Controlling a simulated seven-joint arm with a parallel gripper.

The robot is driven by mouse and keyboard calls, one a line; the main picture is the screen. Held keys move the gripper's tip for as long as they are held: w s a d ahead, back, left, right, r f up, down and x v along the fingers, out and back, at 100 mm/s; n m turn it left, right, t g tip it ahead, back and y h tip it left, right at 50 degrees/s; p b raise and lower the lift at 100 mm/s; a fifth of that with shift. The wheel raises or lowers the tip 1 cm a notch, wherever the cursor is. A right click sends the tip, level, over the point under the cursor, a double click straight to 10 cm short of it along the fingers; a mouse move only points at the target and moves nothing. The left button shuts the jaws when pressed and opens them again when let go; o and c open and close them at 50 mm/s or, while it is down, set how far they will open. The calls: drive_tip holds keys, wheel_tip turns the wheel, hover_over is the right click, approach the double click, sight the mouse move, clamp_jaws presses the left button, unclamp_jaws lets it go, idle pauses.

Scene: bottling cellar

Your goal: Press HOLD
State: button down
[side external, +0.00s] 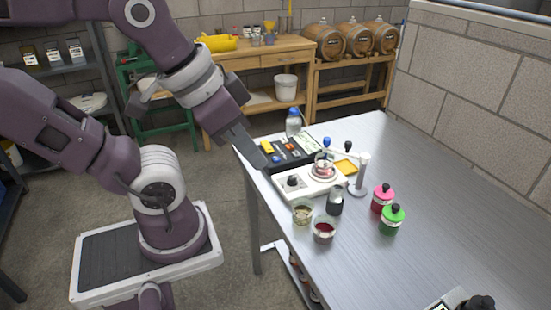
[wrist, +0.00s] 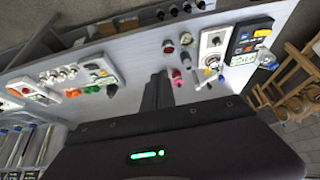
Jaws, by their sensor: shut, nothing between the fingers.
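No lettering that reads HOLD is legible in either view.
Two jars (side external: 324,230) (side external: 302,211), a dark-based bottle (side external: 335,200), a pink bottle (side external: 382,197) and a green bottle (side external: 391,218) stand near the white device. A stand (side external: 358,178) and a clear bottle (side external: 293,121) are close by.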

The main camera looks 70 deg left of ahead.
idle(0.3)
drive_tip(key=m+t, duration=0.4)
drive_tip(key=m, duration=0.4)
hover_over(273, 159)
wheel_tip(273, 159, down, 16)
drive_tip(key=shift+r+y, duration=0.15)
drive_tip(key=shift+y, duration=0.35)
drive_tip(key=shift+f, duration=4.4)
